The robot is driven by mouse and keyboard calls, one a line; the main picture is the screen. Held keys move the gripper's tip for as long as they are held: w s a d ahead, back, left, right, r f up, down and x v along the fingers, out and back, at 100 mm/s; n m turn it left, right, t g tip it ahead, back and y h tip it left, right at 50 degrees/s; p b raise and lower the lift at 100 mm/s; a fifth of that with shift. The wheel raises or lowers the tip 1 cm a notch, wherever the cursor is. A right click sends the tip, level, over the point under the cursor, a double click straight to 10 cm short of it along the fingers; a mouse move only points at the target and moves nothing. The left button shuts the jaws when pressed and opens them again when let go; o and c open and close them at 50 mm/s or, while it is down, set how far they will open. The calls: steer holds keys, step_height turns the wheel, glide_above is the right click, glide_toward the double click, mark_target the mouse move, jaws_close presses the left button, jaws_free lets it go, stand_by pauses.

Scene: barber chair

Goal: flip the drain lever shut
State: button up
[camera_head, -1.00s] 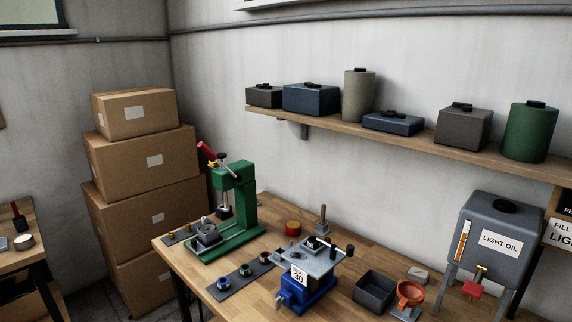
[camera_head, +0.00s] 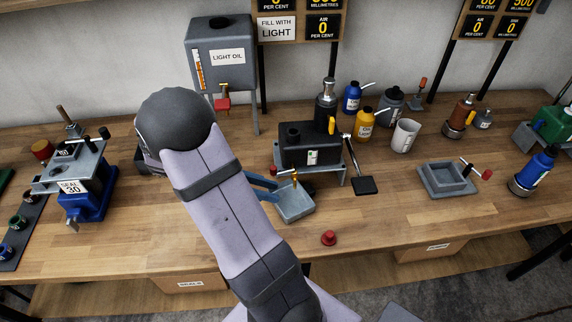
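A black tank (camera_head: 308,147) stands on a low grey stand (camera_head: 341,166) in the middle of the bench. At its lower front hangs a small orange lever (camera_head: 294,176), apparently the drain lever, pointing roughly downward above a grey drip tray (camera_head: 296,209). My arm comes up from the bottom and bends over on the left. My gripper (camera_head: 266,188) shows as two blue fingers, spread apart, just left of the lever and close to the tray's left edge. Nothing shows between the fingers. My forearm hides the gripper's body.
A grey tank labelled LIGHT OIL (camera_head: 220,60) with a red tap stands behind left. A yellow bottle (camera_head: 363,122), a blue bottle (camera_head: 352,98) and a white mug (camera_head: 405,136) stand to the right. A red cap (camera_head: 328,238) lies in front.

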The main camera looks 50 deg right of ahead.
mark_target(279, 173)
steer(key=w+d+n+g+h, duration=0.1)
steer(key=d, duration=0.1)
steer(key=d+r+n+h, duration=0.1)
steer(key=d+h, duration=0.1)
steer(key=d, duration=0.1)
steer(key=w+d+r+n+g+h, duration=0.1)
steer(key=d, duration=0.2)
steer(key=shift+w+d+r+g, duration=0.1)
steer(key=shift+w+r+g, duration=0.1)
steer(key=shift+w+g, duration=0.1)
steer(key=w+a+f+h+b, duration=0.2)
steer(key=w+a+f+b, duration=0.1)
steer(key=a, duration=0.1)
steer(key=shift+f+m+t+h, duration=0.3)
steer(key=shift+f+t+h, duration=0.05)
steer(key=shift+t+h, duration=0.05)
steer(key=shift+d, duration=0.1)
steer(key=shift+p+x, duration=1.55)
steer(key=shift+x, duration=2.05)
steer(key=shift+s, duration=0.1)
